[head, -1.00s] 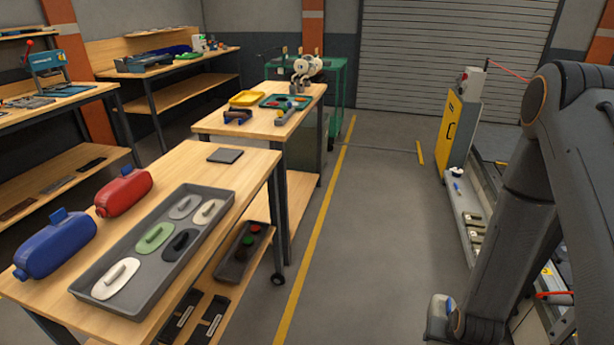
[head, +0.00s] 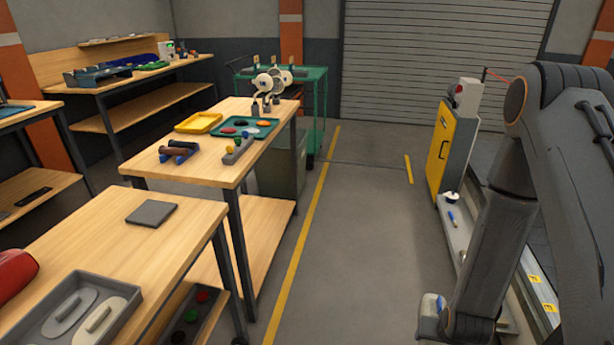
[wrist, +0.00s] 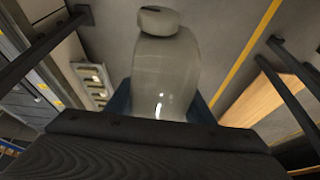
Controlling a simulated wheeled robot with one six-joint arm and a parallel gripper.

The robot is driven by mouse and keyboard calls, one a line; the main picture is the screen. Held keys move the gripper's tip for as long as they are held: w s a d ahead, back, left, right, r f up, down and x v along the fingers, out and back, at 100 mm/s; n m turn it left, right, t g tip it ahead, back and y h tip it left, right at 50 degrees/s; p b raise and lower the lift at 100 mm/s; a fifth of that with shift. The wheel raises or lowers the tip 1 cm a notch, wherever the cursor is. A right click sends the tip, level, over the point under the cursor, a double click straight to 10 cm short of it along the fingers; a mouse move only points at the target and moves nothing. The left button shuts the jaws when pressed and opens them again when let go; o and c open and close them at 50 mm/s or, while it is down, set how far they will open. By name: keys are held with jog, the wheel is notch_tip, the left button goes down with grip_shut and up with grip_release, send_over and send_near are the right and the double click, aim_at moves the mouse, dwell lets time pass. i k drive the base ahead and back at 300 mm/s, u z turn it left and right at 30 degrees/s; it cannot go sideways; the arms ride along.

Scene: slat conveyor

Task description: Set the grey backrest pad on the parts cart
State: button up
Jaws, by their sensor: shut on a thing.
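The grey backrest pad (wrist: 165,70) is in my gripper (wrist: 160,108), between its dark blue fingers in the wrist view. Its rounded head end points away from the palm. In the head view my arm hangs at the right, and a pale piece (head: 431,306) shows at its lower end, mostly hidden by the arm. A wooden-topped table (head: 95,255) stands at the front left; its caster showed earlier. A green wheeled trolley (head: 318,72) stands at the back. I cannot tell for sure which is the parts cart.
On the near table are a dark flat square (head: 151,213), a grey tray (head: 125,290) of pads and part of a red pad (head: 14,272). Bare wood lies around the square. Another bench (head: 215,170) stands behind. The aisle floor (head: 370,240) is clear; a yellow cabinet (head: 450,150) is right.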

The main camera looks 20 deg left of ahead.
aim_at(118, 256)
jog(key=i, duration=1.9)
jog(key=u, duration=4.1)
